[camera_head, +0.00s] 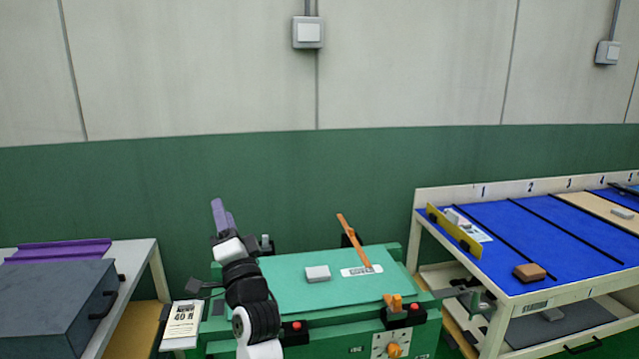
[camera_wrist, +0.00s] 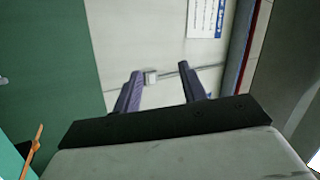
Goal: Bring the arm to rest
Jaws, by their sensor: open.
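My gripper (camera_head: 222,217) is raised above the left part of the green bench (camera_head: 290,262) in the head view, with its purple fingers pointing up. In the wrist view the two fingers (camera_wrist: 160,88) stand apart with nothing between them. The wall and a small switch box show beyond them. My arm rises from the bottom of the head view, in front of the bench, and hides part of its left side.
A white block (camera_head: 317,273) and an orange lever (camera_head: 354,241) are on the green bench. A grey box (camera_head: 58,298) stands on the left table. The right table (camera_head: 520,240) has blue lanes, a yellow strip (camera_head: 453,231) and a brown block (camera_head: 529,272). The air above the bench is clear.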

